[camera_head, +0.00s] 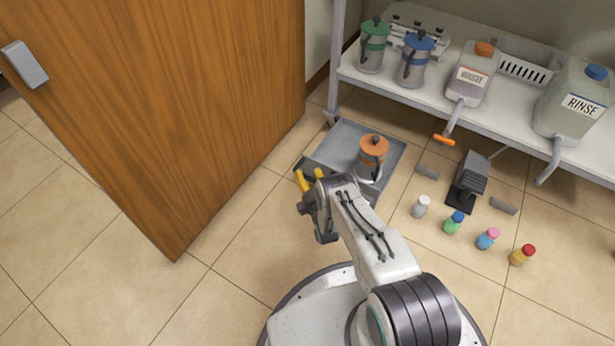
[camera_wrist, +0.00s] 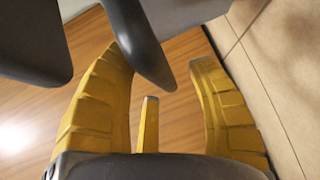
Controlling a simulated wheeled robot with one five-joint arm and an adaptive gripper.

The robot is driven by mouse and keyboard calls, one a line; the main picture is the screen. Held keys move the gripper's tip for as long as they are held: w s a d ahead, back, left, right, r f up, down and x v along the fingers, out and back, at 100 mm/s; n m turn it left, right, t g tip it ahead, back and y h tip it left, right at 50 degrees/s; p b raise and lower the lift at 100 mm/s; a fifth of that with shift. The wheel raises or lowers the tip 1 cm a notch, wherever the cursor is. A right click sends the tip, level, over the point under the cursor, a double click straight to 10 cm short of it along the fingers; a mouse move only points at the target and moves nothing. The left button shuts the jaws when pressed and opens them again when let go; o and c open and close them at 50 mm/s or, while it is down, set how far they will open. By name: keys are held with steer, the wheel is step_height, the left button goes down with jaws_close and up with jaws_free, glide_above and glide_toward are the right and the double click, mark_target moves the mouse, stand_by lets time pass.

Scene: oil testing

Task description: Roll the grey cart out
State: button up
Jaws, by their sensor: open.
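The grey cart (camera_head: 338,146) is a low flat tray on the floor, partly under the shelf's front edge. A canister with an orange lid (camera_head: 373,155) stands on it. My gripper (camera_head: 310,176) is at the cart's near left corner, its yellow fingers pointing toward the dark handle end (camera_head: 302,164). In the wrist view the yellow fingers (camera_wrist: 165,85) are spread apart. A dark grey bar (camera_wrist: 143,45) reaches in between their tips; contact cannot be told. My arm hides the cart's near edge.
A wooden door (camera_head: 160,100) stands left of the cart. A white shelf (camera_head: 440,95) with bottles and canisters is behind it. A black pedal (camera_head: 468,182) and several small capped bottles (camera_head: 453,223) are on the floor to the right. Tiles between door and arm are clear.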

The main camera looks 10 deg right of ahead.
steer(key=s+r, duration=0.1)
steer(key=s, duration=0.6)
steer(key=shift+s, duration=0.1)
stand_by(0.6)
